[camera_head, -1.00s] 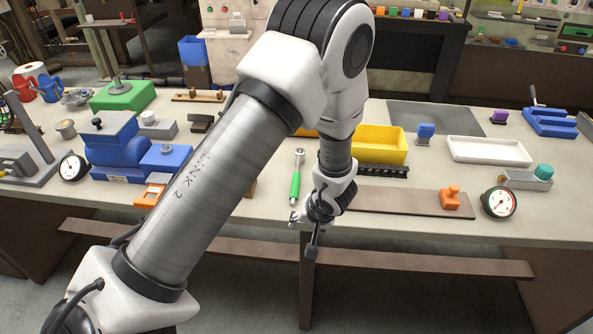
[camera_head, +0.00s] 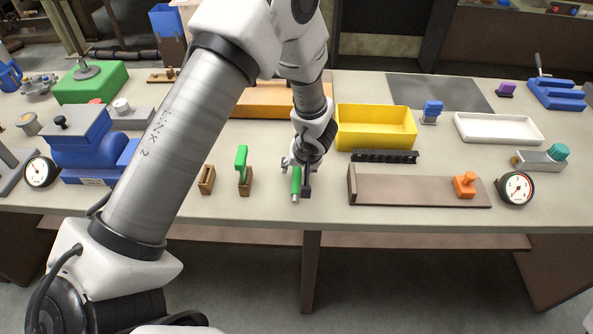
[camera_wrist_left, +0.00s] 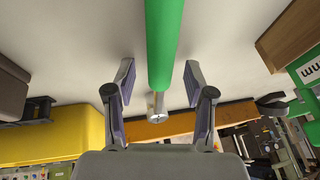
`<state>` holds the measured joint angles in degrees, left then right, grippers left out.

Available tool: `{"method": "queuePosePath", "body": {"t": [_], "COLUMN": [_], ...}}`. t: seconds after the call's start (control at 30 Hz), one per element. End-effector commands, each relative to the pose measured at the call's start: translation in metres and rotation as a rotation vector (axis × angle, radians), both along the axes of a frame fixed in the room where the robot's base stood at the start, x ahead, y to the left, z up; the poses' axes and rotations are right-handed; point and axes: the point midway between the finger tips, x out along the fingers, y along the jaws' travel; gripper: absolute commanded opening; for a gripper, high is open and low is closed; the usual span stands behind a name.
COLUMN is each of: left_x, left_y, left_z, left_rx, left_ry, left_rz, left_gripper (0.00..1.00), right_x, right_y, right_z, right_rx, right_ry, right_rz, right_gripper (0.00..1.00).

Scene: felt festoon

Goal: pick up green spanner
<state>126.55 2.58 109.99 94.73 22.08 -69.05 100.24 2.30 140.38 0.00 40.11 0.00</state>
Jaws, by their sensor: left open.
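The green spanner lies on the workbench (camera_head: 240,215) near its front edge. Its green handle (camera_head: 296,181) shows just below my left gripper (camera_head: 298,168) in the head view, and its upper part is hidden by the gripper. In the left wrist view the green handle (camera_wrist_left: 163,40) runs down between the two open fingers (camera_wrist_left: 159,76), and its metal head shows beyond them. The fingers are spread on either side, and I see no contact. My right gripper is not in view.
A green-handled tool (camera_head: 242,164) and a small wooden block (camera_head: 207,179) stand left of the spanner. A brown plate (camera_head: 410,192) with an orange knob lies to the right. A yellow bin (camera_head: 375,124) and a black toothed strip (camera_head: 385,156) are behind it.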

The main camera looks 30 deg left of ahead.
Motion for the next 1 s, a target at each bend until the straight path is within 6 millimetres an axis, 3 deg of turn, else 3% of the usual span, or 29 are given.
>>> {"method": "queuePosePath", "body": {"t": [0.2,0.23,0.37,0.77,1.0], "left_x": [0.001,0.001,0.001,0.001,0.001], "left_y": [0.001,0.001,0.001,0.001,0.001], "left_z": [-0.002,-0.002,-0.002,0.000,0.022], "left_rx": [0.001,0.001,0.001,0.001,0.001], "left_ry": [0.000,0.000,0.000,-0.001,-0.003], "left_rz": [-0.001,-0.001,-0.001,0.000,0.000], "left_gripper": [0.54,0.47,0.01,0.00,0.00], "right_x": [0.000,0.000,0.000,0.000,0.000], "right_y": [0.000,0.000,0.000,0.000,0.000], "right_z": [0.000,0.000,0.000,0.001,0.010], "right_rx": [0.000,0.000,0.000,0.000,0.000], "right_ry": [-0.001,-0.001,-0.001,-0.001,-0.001], "right_rz": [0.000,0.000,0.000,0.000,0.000], "right_gripper": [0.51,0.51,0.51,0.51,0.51]}}
